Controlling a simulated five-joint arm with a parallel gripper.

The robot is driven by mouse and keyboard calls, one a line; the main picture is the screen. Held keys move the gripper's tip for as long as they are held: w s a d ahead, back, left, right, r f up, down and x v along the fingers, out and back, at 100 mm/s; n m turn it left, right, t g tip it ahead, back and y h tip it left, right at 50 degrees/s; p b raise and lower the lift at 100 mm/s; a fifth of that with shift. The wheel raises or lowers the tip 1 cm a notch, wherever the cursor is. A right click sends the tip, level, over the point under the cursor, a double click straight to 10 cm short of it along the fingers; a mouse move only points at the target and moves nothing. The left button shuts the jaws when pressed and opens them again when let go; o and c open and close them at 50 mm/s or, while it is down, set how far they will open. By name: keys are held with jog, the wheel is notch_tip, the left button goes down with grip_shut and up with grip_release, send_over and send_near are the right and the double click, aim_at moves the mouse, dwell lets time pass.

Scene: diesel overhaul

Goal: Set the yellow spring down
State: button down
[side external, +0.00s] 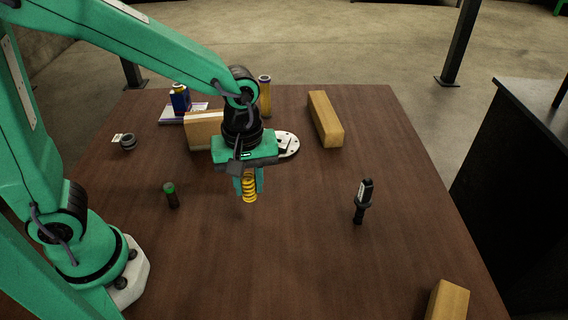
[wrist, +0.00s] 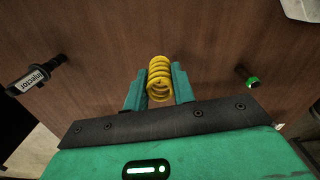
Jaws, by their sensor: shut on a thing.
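The yellow spring (side external: 249,187) is a coil held upright between the fingers of my gripper (side external: 247,180), in the middle of the side view. In the wrist view the spring (wrist: 159,78) sits between the two green fingers of my gripper (wrist: 160,88), one on each side. The gripper is shut on it. The spring's lower end appears to be close above the brown table (side external: 300,250); I cannot tell whether it touches.
A grey ring part (side external: 128,142), a blue container (side external: 180,99), wooden blocks (side external: 326,119) and a metal plate (side external: 288,145) lie farther back. The front middle is clear.

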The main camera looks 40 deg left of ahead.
jog(key=w+a+r+m, duration=0.6)
jog(key=w+a+m, duration=0.4)
jog(key=a+m, duration=0.1)
jog(key=shift+w+a, duration=0.4)
jog(key=shift+a, duration=0.45)
jog(key=shift+d, duration=0.1)
jog(key=s+d+f+m, duration=0.2)
jog(key=s+d, duration=0.1)
jog(key=d, duration=0.1)
jog(key=s+d+f+m, duration=0.1)
jog(key=s+d+f, duration=0.1)
jog(key=s+d, duration=0.2)
jog(key=s+d+f+m, duration=0.1)
jog(key=s+d+m, duration=0.1)
jog(key=s+d, duration=0.2)
jog(key=shift+d+f+m, duration=0.3)
jog(key=shift+f, duration=0.1)
jog(key=shift+s+d+f, duration=0.25)
jog(key=shift+s+d, duration=0.1)
jog(key=shift+s, duration=0.25)
jog(key=shift+a, duration=0.1)
